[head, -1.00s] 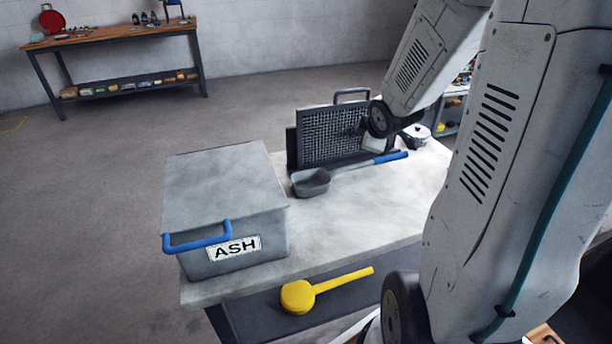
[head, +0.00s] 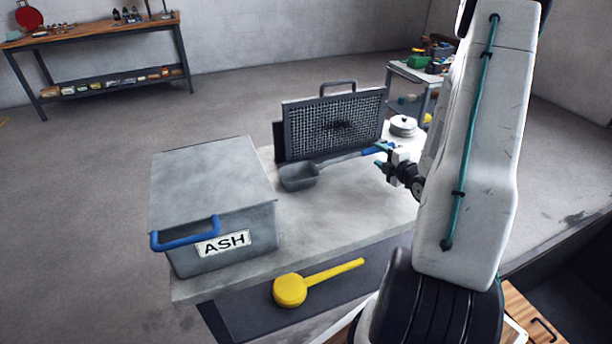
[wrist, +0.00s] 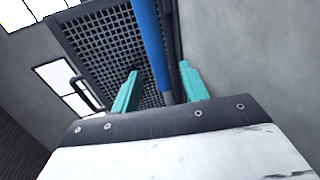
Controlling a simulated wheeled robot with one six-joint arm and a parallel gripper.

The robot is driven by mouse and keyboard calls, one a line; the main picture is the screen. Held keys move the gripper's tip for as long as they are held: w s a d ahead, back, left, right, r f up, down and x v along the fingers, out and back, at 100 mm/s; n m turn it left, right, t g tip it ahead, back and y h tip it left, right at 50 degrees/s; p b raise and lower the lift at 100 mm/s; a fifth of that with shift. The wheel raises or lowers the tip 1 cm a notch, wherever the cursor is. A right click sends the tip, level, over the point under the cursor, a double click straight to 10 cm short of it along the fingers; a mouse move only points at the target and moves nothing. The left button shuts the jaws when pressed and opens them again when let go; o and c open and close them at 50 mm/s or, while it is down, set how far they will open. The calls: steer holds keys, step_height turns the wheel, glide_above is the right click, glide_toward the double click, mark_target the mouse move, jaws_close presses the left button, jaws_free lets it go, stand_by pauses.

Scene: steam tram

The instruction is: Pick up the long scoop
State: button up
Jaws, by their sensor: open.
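The long scoop lies on the grey bench top, its dark grey bowl (head: 299,177) beside the ash box and its shaft running right along the foot of the mesh screen. Its blue handle (wrist: 150,45) shows in the wrist view. My gripper (head: 380,156) is at the handle end of the scoop, at the right side of the bench. In the wrist view my gripper's teal fingers (wrist: 159,71) are open, with the blue handle running between them. I cannot tell how deep the handle sits. The gripper partly hides the handle in the head view.
A grey box marked ASH (head: 210,185) with a blue handle stands at the bench's left. The framed mesh screen (head: 335,122) stands upright close behind the scoop. A round lidded tin (head: 403,126) is beyond the gripper. A yellow long-handled tool (head: 291,290) lies on the shelf below.

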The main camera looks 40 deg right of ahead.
mark_target(374, 151)
steer(key=x, duration=0.4)
steer(key=shift+w, duration=0.45)
steer(key=shift+r, duration=0.1)
jaws_close()
